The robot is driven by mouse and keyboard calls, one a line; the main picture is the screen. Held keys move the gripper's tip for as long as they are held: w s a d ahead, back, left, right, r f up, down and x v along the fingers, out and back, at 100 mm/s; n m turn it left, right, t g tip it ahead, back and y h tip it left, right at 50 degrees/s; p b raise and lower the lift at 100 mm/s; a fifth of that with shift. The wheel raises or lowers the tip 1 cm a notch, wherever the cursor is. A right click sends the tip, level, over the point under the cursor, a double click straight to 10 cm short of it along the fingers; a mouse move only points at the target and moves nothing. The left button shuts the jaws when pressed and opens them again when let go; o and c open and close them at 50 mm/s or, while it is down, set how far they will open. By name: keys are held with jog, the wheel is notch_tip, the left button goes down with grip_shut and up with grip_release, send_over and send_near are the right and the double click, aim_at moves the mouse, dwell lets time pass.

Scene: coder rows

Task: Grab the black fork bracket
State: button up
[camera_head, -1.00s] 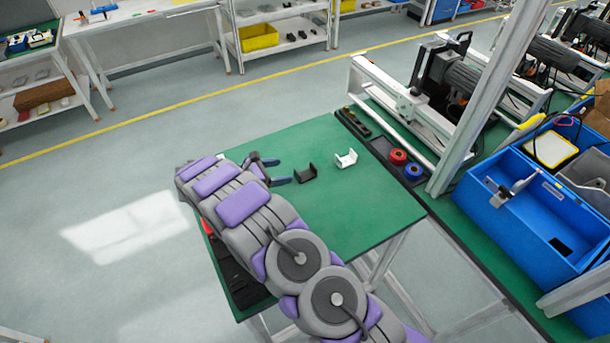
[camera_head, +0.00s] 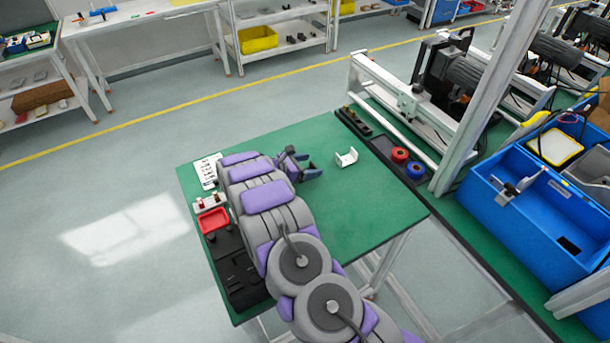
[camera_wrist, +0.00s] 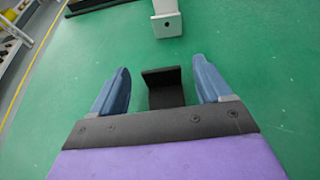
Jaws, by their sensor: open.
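The black fork bracket (camera_wrist: 163,88) lies on the green table and shows in the wrist view between my two blue fingers, its lower part hidden behind my gripper's dark palm edge. My gripper (camera_wrist: 164,78) is open, with a finger to the left and one to the right of the bracket.
A white bracket (camera_head: 346,158) stands on the table just beyond my gripper; the wrist view also shows it (camera_wrist: 166,22). A red tray (camera_head: 214,220) lies at the left. The green tabletop to the right is free.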

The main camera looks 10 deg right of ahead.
jog(key=shift+d+f, duration=0.1)
jog(key=shift+d, duration=0.15)
jog(key=shift+c, duration=0.2)
jog(key=c, duration=1.2)
